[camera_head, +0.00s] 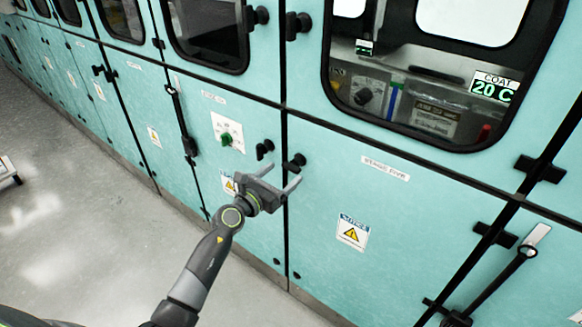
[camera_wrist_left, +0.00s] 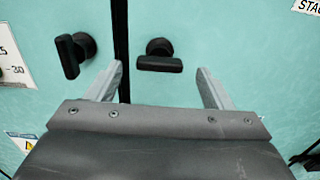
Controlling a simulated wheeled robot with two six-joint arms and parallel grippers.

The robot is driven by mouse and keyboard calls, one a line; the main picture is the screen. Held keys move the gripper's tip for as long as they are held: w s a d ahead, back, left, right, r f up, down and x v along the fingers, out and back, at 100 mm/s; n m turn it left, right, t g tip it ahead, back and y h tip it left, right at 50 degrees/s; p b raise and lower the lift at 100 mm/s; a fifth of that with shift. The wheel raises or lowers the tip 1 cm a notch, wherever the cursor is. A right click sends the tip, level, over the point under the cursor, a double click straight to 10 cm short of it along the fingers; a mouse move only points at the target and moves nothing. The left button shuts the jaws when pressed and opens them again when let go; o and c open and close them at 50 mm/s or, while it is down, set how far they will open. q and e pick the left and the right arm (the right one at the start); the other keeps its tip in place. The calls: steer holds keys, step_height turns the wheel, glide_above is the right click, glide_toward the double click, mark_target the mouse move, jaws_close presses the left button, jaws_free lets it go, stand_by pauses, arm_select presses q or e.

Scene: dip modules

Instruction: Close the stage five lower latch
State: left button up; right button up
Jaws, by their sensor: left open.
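The stage five lower latch (camera_head: 295,160) is a black knob at the left edge of the teal panel (camera_head: 420,215) labelled "STAGE FIVE". In the left wrist view this latch (camera_wrist_left: 160,62) has its handle lying nearly level. My left gripper (camera_head: 282,176) is open and empty, just in front of and slightly below the latch. In the left wrist view the latch shows between the two fingertips (camera_wrist_left: 159,72), apart from both. My right gripper is out of view.
A similar latch (camera_head: 265,148), with a tilted handle, sits left of the door seam. Upper latches (camera_head: 297,25) and (camera_head: 256,15) are above. A green knob (camera_head: 226,139) is on the left panel. Grey floor (camera_head: 80,220) is open at left.

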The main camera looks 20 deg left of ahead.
mark_target(288, 169)
arm_select(q)
steer(key=x, duration=0.4)
steer(key=shift+f, duration=0.1)
steer(key=shift+w+d+b, duration=0.15)
steer(key=shift+w+b, duration=0.15)
steer(key=shift+w, duration=0.15)
steer(key=c, duration=1)
